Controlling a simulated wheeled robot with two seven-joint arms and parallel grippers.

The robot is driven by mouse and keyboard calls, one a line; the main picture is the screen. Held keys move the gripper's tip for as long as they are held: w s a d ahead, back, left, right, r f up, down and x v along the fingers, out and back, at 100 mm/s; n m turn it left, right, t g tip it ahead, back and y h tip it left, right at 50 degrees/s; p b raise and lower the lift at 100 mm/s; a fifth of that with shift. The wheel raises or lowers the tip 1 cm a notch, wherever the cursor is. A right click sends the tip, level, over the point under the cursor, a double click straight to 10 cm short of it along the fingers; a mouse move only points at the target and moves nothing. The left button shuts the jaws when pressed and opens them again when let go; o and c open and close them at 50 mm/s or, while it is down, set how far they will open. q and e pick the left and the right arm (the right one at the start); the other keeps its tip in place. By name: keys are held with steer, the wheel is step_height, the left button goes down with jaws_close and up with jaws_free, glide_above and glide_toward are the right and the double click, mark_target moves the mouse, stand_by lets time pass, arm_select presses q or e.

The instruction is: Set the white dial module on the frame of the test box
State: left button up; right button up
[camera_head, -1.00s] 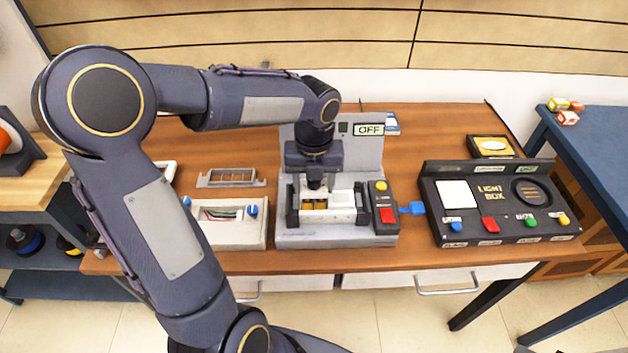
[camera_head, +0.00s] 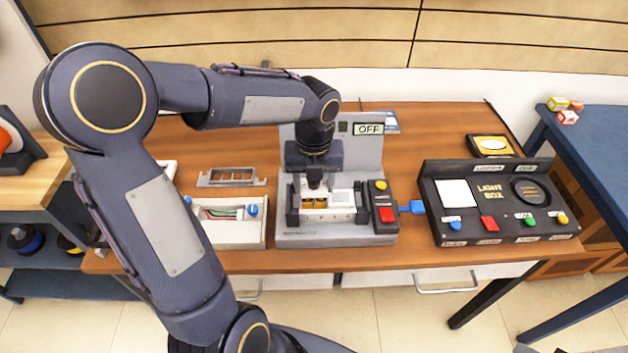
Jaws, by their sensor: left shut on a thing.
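The grey test box (camera_head: 290,240) stands on the wooden table, with an upright back panel that reads OFF (camera_head: 369,129). Its frame (camera_head: 328,218) lies between two black side clamps. My left gripper (camera_head: 314,181) points straight down over the left part of the frame and is shut. A small white piece (camera_head: 341,196), which looks like the white dial module, is at the frame just right of my fingertips. My fingers and wrist hide much of it, and I cannot tell whether it rests on the frame. My right gripper is out of view.
A red-and-yellow-button unit (camera_head: 385,213) adjoins the box. A blue connector (camera_head: 411,207) leads to the black light box (camera_head: 505,235). A grey bracket (camera_head: 231,177) and a white wired tray (camera_head: 233,234) lie to the left. The table is bare behind the bracket.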

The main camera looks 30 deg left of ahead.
arm_select(q)
steer(key=shift+f, duration=0.15)
steer(key=shift+f+b, duration=0.35)
steer(key=shift+f, duration=0.2)
steer(key=shift+f, duration=0.25)
